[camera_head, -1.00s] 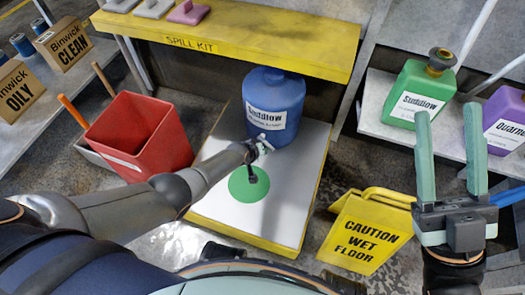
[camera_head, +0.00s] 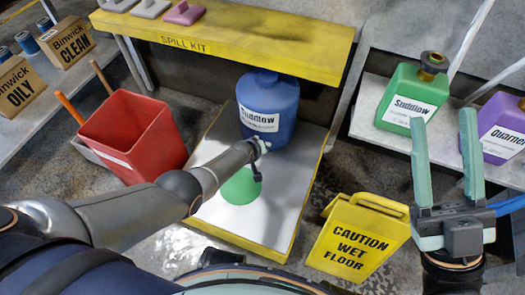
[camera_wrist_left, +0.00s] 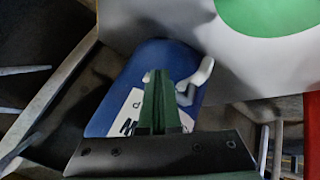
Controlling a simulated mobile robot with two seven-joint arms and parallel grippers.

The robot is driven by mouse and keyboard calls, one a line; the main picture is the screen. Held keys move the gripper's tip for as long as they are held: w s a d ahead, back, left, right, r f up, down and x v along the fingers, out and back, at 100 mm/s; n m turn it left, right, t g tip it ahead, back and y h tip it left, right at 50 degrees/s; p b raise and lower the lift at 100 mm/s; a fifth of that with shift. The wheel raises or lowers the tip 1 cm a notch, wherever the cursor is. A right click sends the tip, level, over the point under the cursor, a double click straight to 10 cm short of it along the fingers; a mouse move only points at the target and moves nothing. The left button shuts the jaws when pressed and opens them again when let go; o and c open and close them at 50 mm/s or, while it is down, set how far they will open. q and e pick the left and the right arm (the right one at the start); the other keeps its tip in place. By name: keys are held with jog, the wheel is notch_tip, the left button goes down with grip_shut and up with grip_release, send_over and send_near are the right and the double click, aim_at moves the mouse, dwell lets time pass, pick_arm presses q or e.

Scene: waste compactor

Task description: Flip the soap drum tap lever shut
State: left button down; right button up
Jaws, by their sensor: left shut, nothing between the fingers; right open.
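The blue soap drum (camera_head: 282,108) with a white Suddlow label stands at the back of a white-topped yellow stand, under the yellow shelf. Its small white tap lever (camera_head: 264,145) shows low on the drum's front; in the left wrist view the white lever (camera_wrist_left: 205,72) is just right of my fingers. My left gripper (camera_wrist_left: 159,75) is shut and empty, its fingertips in front of the drum (camera_wrist_left: 176,55). I cannot tell whether they touch the lever. In the head view my left wrist hides most of the tap. My right gripper (camera_head: 443,125) is open and empty, far right.
A yellow stand (camera_head: 235,238) with a green disc (camera_head: 241,187) lies below the drum. A red bin (camera_head: 135,125) is left, a wet floor sign (camera_head: 357,238) right. The spill kit shelf (camera_head: 230,42) overhangs the drum. Green (camera_head: 411,92) and purple (camera_head: 500,125) jugs stand right.

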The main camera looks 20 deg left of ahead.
pick_arm(q)
jog(key=shift+w+d+r, duration=0.2)
jog(key=shift+w, duration=0.15)
dwell(0.4)
